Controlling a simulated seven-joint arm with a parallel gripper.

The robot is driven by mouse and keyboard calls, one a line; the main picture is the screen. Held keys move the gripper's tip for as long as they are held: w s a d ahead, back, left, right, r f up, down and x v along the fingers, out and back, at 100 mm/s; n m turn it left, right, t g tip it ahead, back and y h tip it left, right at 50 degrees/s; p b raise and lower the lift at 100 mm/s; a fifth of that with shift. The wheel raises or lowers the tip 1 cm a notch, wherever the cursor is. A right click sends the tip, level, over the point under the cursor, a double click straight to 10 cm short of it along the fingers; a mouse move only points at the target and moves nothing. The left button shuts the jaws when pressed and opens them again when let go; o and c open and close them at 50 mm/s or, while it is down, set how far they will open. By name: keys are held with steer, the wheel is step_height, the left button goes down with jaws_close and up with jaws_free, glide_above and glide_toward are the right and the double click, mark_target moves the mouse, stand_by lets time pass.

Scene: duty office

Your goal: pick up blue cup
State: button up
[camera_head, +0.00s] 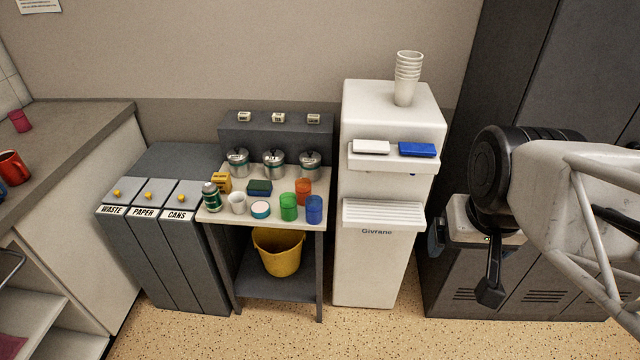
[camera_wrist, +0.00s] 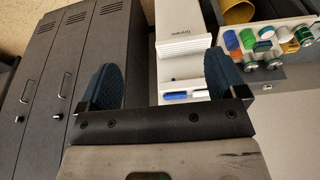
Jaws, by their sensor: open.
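The blue cup (camera_head: 314,209) stands upright at the front right corner of a small white-topped table (camera_head: 240,219). A green cup (camera_head: 288,207) is close on its left, and an orange cup (camera_head: 304,188) is just behind it. My gripper (camera_wrist: 165,77) is open, with its two dark blue finger pads wide apart and nothing between them. My arm is at the right of the head view, well away from the cup.
A white water dispenser (camera_head: 375,265) stands between the table and my arm, with stacked cups (camera_head: 407,78) on top. The table also holds a white mug (camera_head: 238,203), a green can (camera_head: 211,197) and metal canisters (camera_head: 274,164). A yellow bucket (camera_head: 279,252) sits below. Dark lockers stand at right.

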steer(key=w+a+f+t, duration=0.1)
steer(key=w+a+t, duration=0.25)
steer(key=w, duration=1.15)
steer(key=n+t+y, duration=0.2)
steer(key=t+y, duration=0.4)
glide_above(320, 210)
step_height(320, 210, down, 10)
steer(key=s+d+f+n+g+y, duration=0.1)
steer(key=f+n, duration=0.1)
steer(key=f, duration=0.5)
steer(key=s+d+f+n+y, duration=0.1)
steer(key=f+n, duration=0.1)
steer(key=f, duration=0.6)
steer(key=s+d+f+n+g+y, duration=0.1)
steer(key=f+n+y, duration=0.1)
steer(key=f, duration=0.6)
steer(key=shift+s+d+n+g, duration=0.15)
steer(key=shift+n+g, duration=0.2)
steer(key=shift+n, duration=0.25)
steer(key=shift+x, duration=1.35)
